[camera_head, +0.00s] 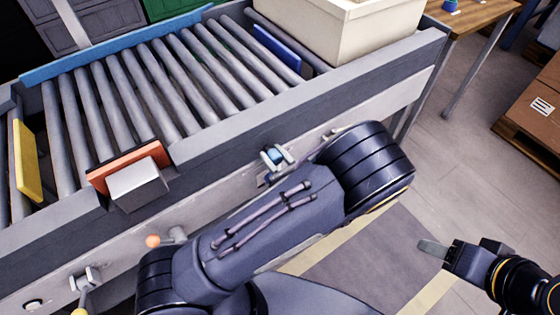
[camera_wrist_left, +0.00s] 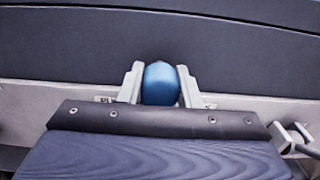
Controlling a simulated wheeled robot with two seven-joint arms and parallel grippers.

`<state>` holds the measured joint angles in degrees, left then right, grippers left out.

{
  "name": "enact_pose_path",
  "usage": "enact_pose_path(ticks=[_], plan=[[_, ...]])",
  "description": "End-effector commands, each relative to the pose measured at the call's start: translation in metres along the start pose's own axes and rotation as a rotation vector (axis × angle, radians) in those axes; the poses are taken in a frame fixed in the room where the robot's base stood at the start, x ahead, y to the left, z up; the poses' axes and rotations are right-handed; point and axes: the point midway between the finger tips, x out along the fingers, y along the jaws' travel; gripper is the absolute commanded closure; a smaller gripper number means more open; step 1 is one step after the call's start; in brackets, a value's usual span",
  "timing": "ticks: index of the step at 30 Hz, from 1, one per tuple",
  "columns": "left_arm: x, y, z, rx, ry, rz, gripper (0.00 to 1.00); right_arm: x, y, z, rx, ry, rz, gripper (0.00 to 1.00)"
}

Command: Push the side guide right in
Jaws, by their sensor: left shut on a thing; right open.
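My left gripper (camera_head: 276,157) is shut on a blue knob (camera_wrist_left: 160,84) on the conveyor's front side. In the left wrist view its two pale fingers press on either side of the knob. A blue plate (camera_head: 276,47), which may be the side guide, stands upright on the rollers near the cream box. An orange plate (camera_head: 128,167) with a grey block stands at the front edge, and a yellow plate (camera_head: 27,158) stands at the left. Which plate the blue knob is joined to is hidden. My right gripper (camera_head: 446,253) is open and empty, low at the right.
The roller conveyor (camera_head: 310,110) has a raised front rail. A cream box (camera_head: 345,30) sits at its right end. An orange knob (camera_head: 153,241) and a pale bracket (camera_head: 85,280) are on the front side. A wooden table and cardboard boxes (camera_head: 530,110) stand right. Floor there is clear.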

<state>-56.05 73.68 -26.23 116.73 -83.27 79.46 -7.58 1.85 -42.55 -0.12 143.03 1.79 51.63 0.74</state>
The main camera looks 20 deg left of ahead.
Motion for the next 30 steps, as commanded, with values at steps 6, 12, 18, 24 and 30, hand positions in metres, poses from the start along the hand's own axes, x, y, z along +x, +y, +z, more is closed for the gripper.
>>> enact_pose_path(ticks=[6, 12, 18, 24, 30], plan=[[0.003, 0.000, 0.002, -0.001, -0.007, 0.003, 0.68, 0.000, 0.000, 0.000, 0.000, 0.000, 0.000, 0.45], [0.002, 0.000, 0.002, -0.001, -0.006, 0.002, 0.47, 0.000, 0.000, 0.000, 0.000, 0.000, 0.000, 0.45], [0.001, 0.000, 0.001, 0.000, -0.005, 0.002, 0.47, 0.000, 0.000, 0.000, 0.000, 0.000, 0.000, 0.45], [-0.016, -0.001, 0.001, -0.001, -0.004, -0.002, 0.47, 0.000, 0.000, 0.000, 0.000, 0.000, 0.000, 0.45], [-0.051, -0.001, 0.001, -0.002, -0.005, -0.002, 0.47, 0.000, 0.000, 0.000, 0.000, 0.000, 0.000, 0.45]])
